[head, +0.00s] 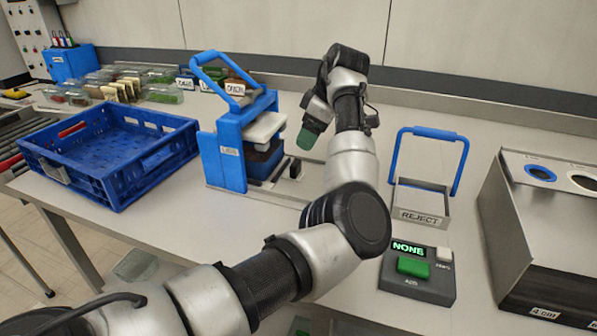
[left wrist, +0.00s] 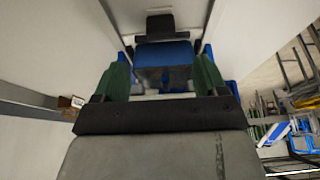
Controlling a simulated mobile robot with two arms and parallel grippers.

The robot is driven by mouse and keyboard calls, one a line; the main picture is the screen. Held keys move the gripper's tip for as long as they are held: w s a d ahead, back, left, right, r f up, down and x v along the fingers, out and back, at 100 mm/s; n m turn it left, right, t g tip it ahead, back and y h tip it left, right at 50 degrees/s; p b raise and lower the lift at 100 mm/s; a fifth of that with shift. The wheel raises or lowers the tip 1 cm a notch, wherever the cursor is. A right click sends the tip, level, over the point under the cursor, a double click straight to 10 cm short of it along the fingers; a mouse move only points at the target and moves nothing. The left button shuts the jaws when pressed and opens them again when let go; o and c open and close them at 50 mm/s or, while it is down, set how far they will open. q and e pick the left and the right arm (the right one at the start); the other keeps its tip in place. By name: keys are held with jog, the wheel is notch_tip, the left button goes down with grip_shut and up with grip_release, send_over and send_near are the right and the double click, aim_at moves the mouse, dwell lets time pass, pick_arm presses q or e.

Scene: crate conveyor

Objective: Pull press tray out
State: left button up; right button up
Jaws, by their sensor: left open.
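The blue press (head: 228,150) stands on the table, with a blue handle loop raised over it and a light plate (head: 265,128) under its top. Below the plate is a dark blue block (head: 264,165). The low grey press tray (head: 272,184) reaches out to the right with a small upright tab at its end. My left gripper (head: 312,130) is above and right of the press, green fingers pointing down. In the left wrist view the left gripper (left wrist: 162,75) is open, with blue and grey press parts showing beyond and between its fingers. Contact cannot be told. My right gripper is out of view.
An empty blue crate (head: 105,150) is left of the press. A reject bin (head: 422,205) with a blue hoop and a button box (head: 418,275) reading NONE are to the right. A grey bin unit (head: 540,225) stands far right. Small clear boxes sit behind.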

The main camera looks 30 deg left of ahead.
aim_at(296, 162)
pick_arm(q)
jog(key=x, duration=0.8)
jog(key=shift+s+a+f, duration=0.1)
jog(key=shift+a+f, duration=0.05)
jog(key=shift+f, duration=0.2)
jog(key=shift+a+f, duration=0.25)
jog(key=shift+f, duration=0.35)
